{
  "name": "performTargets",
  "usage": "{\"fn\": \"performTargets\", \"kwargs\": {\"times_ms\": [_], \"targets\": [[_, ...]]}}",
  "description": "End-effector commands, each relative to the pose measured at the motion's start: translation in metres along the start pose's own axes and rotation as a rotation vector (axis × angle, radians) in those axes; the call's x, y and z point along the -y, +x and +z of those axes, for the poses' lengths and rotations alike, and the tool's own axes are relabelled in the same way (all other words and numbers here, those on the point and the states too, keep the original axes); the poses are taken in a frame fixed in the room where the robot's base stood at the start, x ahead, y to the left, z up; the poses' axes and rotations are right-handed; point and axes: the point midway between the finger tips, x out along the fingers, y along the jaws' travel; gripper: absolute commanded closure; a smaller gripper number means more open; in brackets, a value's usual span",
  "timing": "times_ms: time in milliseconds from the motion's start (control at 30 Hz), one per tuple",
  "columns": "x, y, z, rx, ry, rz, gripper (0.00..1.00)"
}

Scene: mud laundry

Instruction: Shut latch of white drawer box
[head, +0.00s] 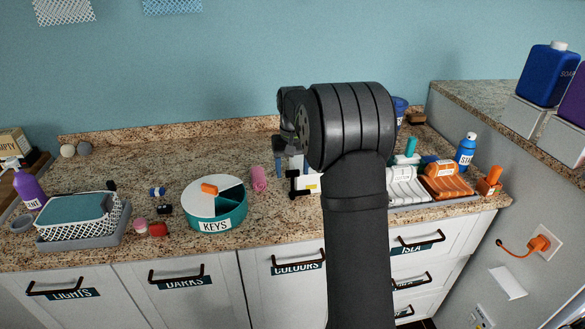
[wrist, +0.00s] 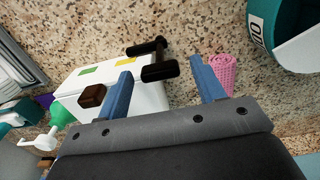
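The white drawer box (wrist: 140,92) stands on the counter, with yellow and green patches on one face. In the head view the box (head: 312,186) is mostly hidden behind my arm. A dark bar-shaped fitting with rounded ends (wrist: 152,58) sticks out at one end of the box. A brown block (wrist: 92,96) sits on its near edge. I cannot tell which of these is the latch or how it is set. My gripper (wrist: 160,68) is open, its blue fingers apart over the box's end. The dark bar lies between and beyond the fingertips; contact is unclear.
A pink rolled cloth (head: 258,179) lies left of the box. The round teal KEYS tray (head: 215,221) is farther left. A grey tray with folded cloths (head: 440,205) stands to the right. Bare granite counter (head: 150,160) lies behind the KEYS tray.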

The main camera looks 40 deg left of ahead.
Motion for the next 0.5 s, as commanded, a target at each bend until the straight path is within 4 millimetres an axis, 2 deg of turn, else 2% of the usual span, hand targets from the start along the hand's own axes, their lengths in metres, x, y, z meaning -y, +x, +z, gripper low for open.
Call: {"fn": "performTargets", "kwargs": {"times_ms": [300,367,500], "targets": [[0.0,-0.003,0.0,0.0,0.001,0.0,0.38],[0.0,-0.008,0.0,-0.002,0.001,0.0,0.38],[0.0,-0.032,-0.001,-0.003,0.001,0.0,0.38]]}}
